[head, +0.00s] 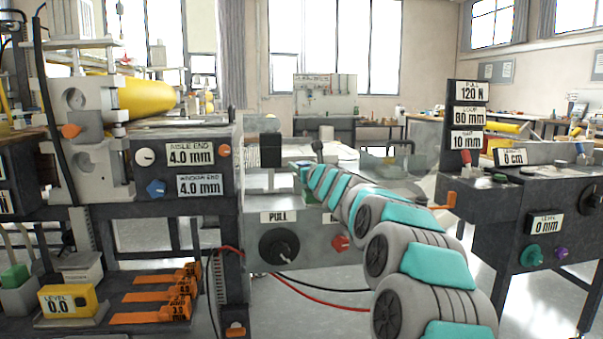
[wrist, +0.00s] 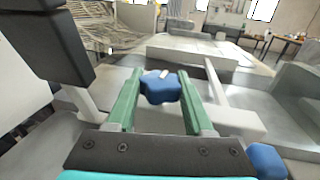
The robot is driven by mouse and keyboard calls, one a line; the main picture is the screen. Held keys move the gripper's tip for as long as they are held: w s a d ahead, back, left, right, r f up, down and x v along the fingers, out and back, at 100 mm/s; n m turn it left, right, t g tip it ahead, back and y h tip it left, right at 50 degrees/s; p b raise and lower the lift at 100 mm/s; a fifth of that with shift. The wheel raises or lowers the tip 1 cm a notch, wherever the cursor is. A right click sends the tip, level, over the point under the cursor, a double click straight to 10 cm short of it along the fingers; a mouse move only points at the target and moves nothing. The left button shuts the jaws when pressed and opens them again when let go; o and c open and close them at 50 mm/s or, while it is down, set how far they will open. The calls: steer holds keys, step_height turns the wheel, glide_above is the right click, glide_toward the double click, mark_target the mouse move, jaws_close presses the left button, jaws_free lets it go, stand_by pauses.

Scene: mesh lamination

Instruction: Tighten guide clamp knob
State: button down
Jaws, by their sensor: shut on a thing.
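In the wrist view, a blue lobed knob (wrist: 153,91) with a white mark on top sits between the green fingertips of my gripper (wrist: 160,78). My gripper is shut on this knob, with one finger on each side. A second blue knob (wrist: 267,160) shows at the lower right of the wrist view, outside the fingers. In the head view, my gripper (head: 304,172) is small, at the far end of my arm, above the PULL panel. The held knob cannot be made out there.
The PULL panel (head: 318,246) has a black dial (head: 279,247) and a red knob (head: 340,243). A dark block (wrist: 45,45) stands close at the left in the wrist view. A roller machine (head: 185,165) is at left, and a dark console (head: 540,210) at right.

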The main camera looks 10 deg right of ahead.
steer(key=shift+f+m+h+b, duration=0.2)
steer(key=shift+m+h+b, duration=1)
steer(key=shift+h+b, duration=0.7)
steer(key=m+h+b, duration=0.1)
steer(key=h+b, duration=0.1)
steer(key=h, duration=0.1)
steer(key=shift+a+m, duration=0.15)
steer(key=shift+m, duration=0.25)
steer(key=shift+d+r+m+g+h, duration=0.1)
steer(key=shift+m+g+h, duration=0.2)
steer(key=shift+m+h, duration=0.6)
steer(key=shift+d+r+m+g+h, duration=0.1)
steer(key=shift+m+g+h, duration=0.35)
steer(key=shift+h, duration=0.75)
steer(key=shift+r+m+h, duration=0.1)
steer(key=shift+m+h, duration=0.2)
steer(key=shift+m, duration=0.05)
steer(key=shift+c, duration=1.4)
jaws_free()
steer(key=shift+d, duration=0.1)
